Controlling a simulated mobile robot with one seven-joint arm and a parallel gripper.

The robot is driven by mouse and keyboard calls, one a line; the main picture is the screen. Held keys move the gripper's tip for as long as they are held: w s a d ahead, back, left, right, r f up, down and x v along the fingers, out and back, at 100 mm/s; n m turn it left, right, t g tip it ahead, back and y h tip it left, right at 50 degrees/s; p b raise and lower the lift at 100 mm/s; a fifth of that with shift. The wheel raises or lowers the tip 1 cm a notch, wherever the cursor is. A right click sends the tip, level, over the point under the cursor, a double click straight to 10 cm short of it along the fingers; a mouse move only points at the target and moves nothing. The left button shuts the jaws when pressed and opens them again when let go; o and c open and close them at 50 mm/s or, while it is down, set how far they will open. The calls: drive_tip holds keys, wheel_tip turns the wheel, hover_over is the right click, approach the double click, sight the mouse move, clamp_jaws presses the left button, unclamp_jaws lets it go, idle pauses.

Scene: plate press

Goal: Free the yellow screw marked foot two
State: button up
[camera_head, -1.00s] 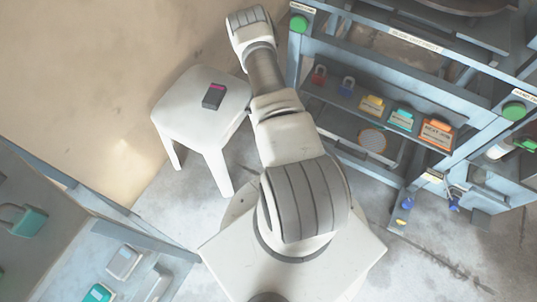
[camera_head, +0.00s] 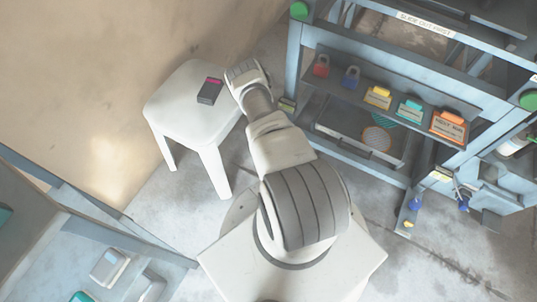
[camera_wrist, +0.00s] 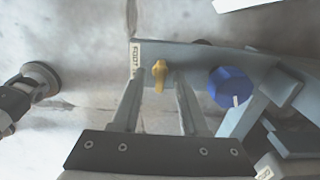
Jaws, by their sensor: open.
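In the wrist view a yellow screw (camera_wrist: 159,72) with a wing-shaped head sits on a grey-blue metal foot plate (camera_wrist: 205,59). A white label (camera_wrist: 136,54) beside it begins with "FOOT"; its number is too small to read surely. My gripper (camera_wrist: 160,82) is open, with one finger to each side of the screw head. I cannot tell whether either finger touches it. In the head view my gripper is hidden beyond my arm. There, a small yellow piece (camera_head: 408,224) shows at the foot of the rack's right post; I cannot tell whether it is the same screw.
A blue knob (camera_wrist: 230,87) sits on the plate right of the screw. A dark round-ended part (camera_wrist: 40,76) stands at left. In the head view a white stool (camera_head: 178,115) is left of my arm, and a rack (camera_head: 455,70) with padlocks and coloured boxes is at right.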

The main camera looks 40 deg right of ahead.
clamp_jaws()
drive_tip(key=shift+n, duration=0.4)
drive_tip(key=n, duration=1.3)
drive_tip(key=shift+n, duration=2.2)
